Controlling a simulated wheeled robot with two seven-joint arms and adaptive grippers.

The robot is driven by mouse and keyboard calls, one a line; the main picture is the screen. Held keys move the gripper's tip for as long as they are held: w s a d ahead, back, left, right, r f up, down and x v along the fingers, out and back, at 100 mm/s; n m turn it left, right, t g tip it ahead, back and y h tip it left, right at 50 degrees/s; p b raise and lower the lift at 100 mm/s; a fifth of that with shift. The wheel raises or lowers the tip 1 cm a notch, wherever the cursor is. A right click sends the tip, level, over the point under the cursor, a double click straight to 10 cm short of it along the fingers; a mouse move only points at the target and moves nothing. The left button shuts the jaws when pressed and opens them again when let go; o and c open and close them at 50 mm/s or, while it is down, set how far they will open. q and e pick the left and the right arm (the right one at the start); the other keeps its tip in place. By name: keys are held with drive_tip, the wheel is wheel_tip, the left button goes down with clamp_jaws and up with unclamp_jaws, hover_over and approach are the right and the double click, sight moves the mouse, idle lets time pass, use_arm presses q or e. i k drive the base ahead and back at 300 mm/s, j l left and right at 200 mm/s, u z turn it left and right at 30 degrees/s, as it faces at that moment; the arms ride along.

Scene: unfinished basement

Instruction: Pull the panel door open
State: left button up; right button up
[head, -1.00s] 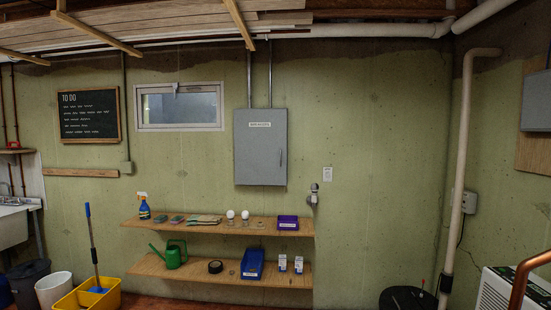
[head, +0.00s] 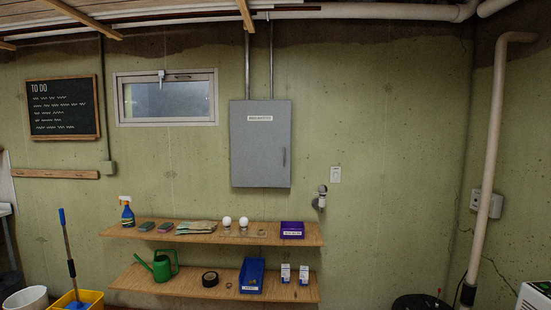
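The grey panel door (head: 260,150) is the front of a metal box mounted on the green concrete wall, near the middle of the head view. It looks shut. A white label (head: 260,118) sits near its top. A small vertical handle (head: 284,157) is on its right side. Neither of my grippers shows in the head view, so I cannot see whether they are open or shut.
Below the panel, an upper wooden shelf (head: 150,233) holds a spray bottle (head: 127,211), bulbs and a purple bin (head: 292,230). A lower shelf (head: 140,283) holds a green watering can (head: 160,265) and a blue bin (head: 252,275). A yellow bucket (head: 88,300) stands lower left.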

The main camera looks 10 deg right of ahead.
sight(260, 130)
drive_tip(key=i+l+u, duration=0.1)
drive_tip(key=i, duration=0.35)
drive_tip(key=i+l+u, duration=0.1)
drive_tip(key=i, duration=0.4)
drive_tip(key=i+l, duration=0.2)
drive_tip(key=i, duration=0.25)
drive_tip(key=i+l+u, duration=0.2)
drive_tip(key=i+l, duration=0.5)
drive_tip(key=l, duration=0.3)
drive_tip(key=i+l+u, duration=0.1)
drive_tip(key=l, duration=0.3)
drive_tip(key=i+l+u, duration=0.1)
drive_tip(key=l, duration=0.3)
